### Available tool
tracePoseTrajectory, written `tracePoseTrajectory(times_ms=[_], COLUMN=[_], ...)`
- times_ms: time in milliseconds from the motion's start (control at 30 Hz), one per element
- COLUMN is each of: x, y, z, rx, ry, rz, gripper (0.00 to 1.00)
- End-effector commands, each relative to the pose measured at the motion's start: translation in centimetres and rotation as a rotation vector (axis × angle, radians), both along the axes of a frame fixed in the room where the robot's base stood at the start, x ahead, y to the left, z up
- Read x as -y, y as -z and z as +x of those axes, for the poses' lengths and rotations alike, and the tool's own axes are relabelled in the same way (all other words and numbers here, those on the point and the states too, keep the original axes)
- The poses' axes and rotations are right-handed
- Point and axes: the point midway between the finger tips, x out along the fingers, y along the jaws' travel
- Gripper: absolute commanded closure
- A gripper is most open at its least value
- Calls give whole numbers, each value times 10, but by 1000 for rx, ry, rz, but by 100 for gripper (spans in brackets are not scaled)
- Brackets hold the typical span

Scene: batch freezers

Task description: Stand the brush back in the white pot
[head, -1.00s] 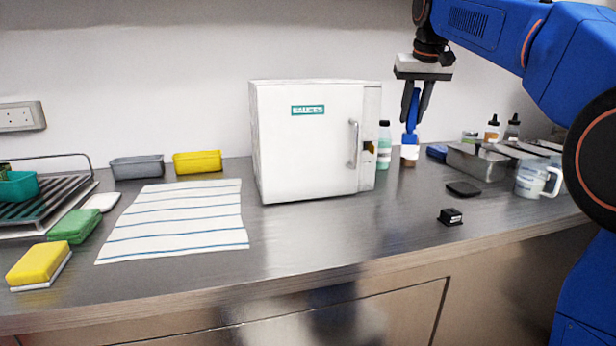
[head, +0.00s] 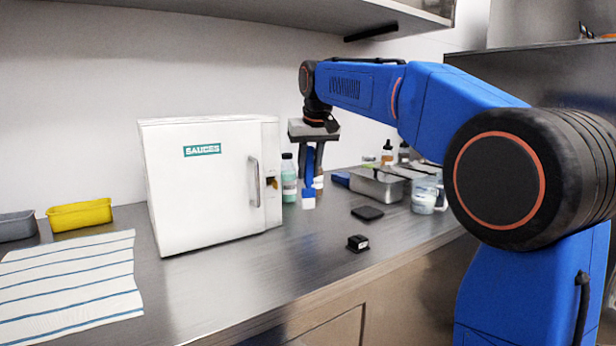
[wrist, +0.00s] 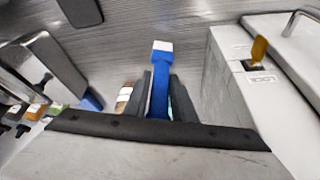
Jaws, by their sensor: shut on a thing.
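My gripper (head: 310,172) points down and is shut on the brush (head: 309,188), which has a blue handle and a white end. The brush hangs upright with its white end down, in front of the bottles beside the freezer. The wrist view shows the brush (wrist: 160,80) between both fingers, white end beyond the tips. A whitish handled mug (head: 425,194) stands on the counter to the right; I cannot tell whether it is the white pot. No other white pot is clear to see.
The white freezer (head: 210,190) stands left of my gripper, close by. A green-labelled bottle (head: 289,180) and a metal tray (head: 377,188) are near. A black pad (head: 367,212) and small black box (head: 358,243) lie in front. The counter between freezer and box is clear.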

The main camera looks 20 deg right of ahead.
Motion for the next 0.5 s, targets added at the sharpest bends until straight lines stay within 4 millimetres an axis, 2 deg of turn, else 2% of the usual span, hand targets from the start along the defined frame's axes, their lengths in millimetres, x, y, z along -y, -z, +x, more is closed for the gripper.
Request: tracePoseTrajectory(times_ms=[167, 500], x=[0, 0], y=[19, 21], z=[0, 0], rx=[-2, -1], ry=[0, 0], rz=[0, 0], gripper=[98, 98])
